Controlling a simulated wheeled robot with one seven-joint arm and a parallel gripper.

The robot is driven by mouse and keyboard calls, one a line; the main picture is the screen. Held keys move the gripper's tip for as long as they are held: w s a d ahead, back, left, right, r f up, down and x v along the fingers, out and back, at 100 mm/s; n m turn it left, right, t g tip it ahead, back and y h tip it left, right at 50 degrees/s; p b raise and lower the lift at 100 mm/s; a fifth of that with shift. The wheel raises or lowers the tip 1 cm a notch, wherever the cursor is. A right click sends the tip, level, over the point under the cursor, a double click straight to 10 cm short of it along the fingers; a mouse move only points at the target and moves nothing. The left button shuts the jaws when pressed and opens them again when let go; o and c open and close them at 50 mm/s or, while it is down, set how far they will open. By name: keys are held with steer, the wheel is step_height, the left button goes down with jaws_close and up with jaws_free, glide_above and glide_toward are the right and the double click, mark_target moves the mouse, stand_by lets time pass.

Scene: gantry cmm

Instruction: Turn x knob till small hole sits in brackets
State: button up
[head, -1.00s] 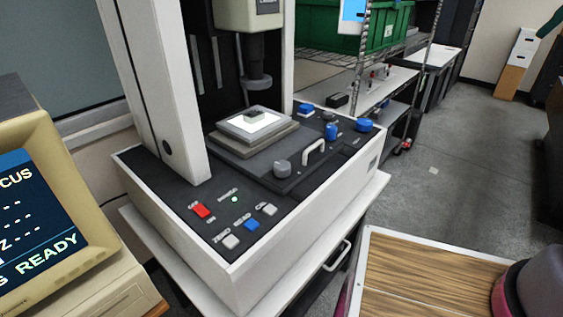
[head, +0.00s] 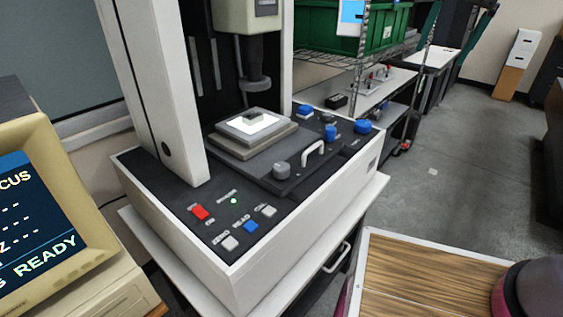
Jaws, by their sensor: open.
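The measuring machine (head: 300,225) stands on a white cart, with a grey column and a lens head (head: 254,88) above its stage. A grey knob (head: 282,171) sits on the stage front beside a white handle (head: 313,155). Blue knobs stand at the right: one upright (head: 330,132), one wide (head: 363,126), one at the back (head: 305,110). Their labels are too small to read, so I cannot tell which is x.
A beige monitor (head: 68,180) at left shows "READY" and part of "FOCUS"; no brackets show. Red, white and blue buttons line the machine's front. A wood-topped surface (head: 430,270) fills the lower right. Grey floor (head: 450,150) is open at right.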

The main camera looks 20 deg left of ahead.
steer(key=a+f+n+g, duration=0.1)
steer(key=a+f, duration=0.3)
steer(key=a, duration=0.3)
steer(key=a+f+g, duration=0.1)
steer(key=a+f, duration=0.2)
steer(key=a, duration=0.5)
steer(key=n+g+h, duration=0.1)
steer(key=h, duration=0.1)
glide_above(281, 166)
step_height(281, 166, down, 11)
step_height(281, 166, down, 11)
steer(key=shift+r, duration=0.1)
steer(key=shift+c, duration=0.3)
jaws_close()
steer(key=shift+n, duration=0.3)
